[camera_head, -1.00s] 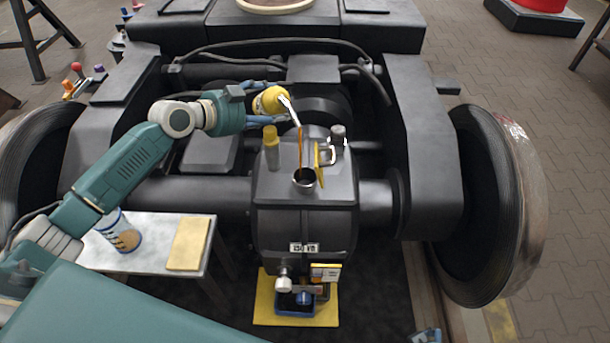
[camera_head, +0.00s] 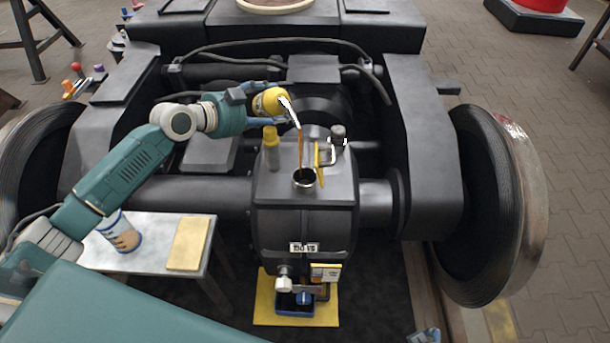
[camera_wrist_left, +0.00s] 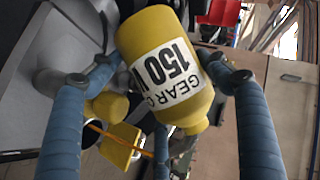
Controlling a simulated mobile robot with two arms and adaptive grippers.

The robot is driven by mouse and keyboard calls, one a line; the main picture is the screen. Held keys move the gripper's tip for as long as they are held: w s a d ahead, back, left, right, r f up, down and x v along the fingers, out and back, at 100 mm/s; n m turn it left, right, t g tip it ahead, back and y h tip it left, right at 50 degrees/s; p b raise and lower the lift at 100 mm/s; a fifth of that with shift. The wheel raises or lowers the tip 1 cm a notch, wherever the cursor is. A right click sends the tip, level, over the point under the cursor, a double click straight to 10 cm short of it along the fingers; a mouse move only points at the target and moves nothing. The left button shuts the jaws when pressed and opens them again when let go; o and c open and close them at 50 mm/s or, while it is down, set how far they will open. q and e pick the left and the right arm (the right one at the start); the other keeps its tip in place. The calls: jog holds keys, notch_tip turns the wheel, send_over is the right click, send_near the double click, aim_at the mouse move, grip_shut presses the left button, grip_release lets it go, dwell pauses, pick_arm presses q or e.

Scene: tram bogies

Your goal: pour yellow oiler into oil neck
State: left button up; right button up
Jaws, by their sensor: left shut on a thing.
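The yellow oiler (camera_head: 268,102) is held tilted above the gearbox, its pale spout pointing right and down. My left gripper (camera_head: 262,103) is shut on its body, with a finger on either side. In the left wrist view the oiler (camera_wrist_left: 165,70) shows a white label reading "GEAR" and "150", between the fingers (camera_wrist_left: 158,66). A thin orange-brown oil stream (camera_head: 300,145) falls from the spout into the open oil neck (camera_head: 304,178) on the gearbox top. The stream also shows in the left wrist view (camera_wrist_left: 115,139).
A yellow flap (camera_head: 319,160) stands up beside the neck. A yellow-topped post (camera_head: 271,150) and a dark knob (camera_head: 338,133) also rise from the gearbox (camera_head: 305,225). A small table (camera_head: 145,262) at left holds a cup (camera_head: 119,233) and a yellow pad (camera_head: 188,244). Wheels flank the frame.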

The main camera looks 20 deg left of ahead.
jog(key=shift+f, duration=0.1)
dwell(1.6)
pick_arm(q)
jog(key=shift+t, duration=0.3)
pick_arm(e)
jog(key=shift+f, duration=0.1)
pick_arm(q)
jog(key=shift+r+m, duration=0.1)
jog(key=shift+m, duration=0.2)
pick_arm(e)
jog(key=shift+s+f, duration=0.2)
jog(key=shift+f, duration=0.05)
jog(key=shift+f, duration=0.2)
jog(key=shift+f, duration=0.15)
pick_arm(q)
jog(key=shift+r+p, duration=0.1)
jog(key=shift+p, duration=0.2)
pick_arm(e)
jog(key=shift+s+f, duration=0.15)
jog(key=shift+f, duration=0.15)
pick_arm(q)
jog(key=shift+r+m+y, duration=0.1)
jog(key=shift+m+y, duration=0.2)
pick_arm(e)
jog(key=shift+f, duration=0.5)
jog(key=shift+s+d+f, duration=0.1)
jog(key=shift+s+f, duration=0.05)
jog(key=shift+s, duration=0.1)
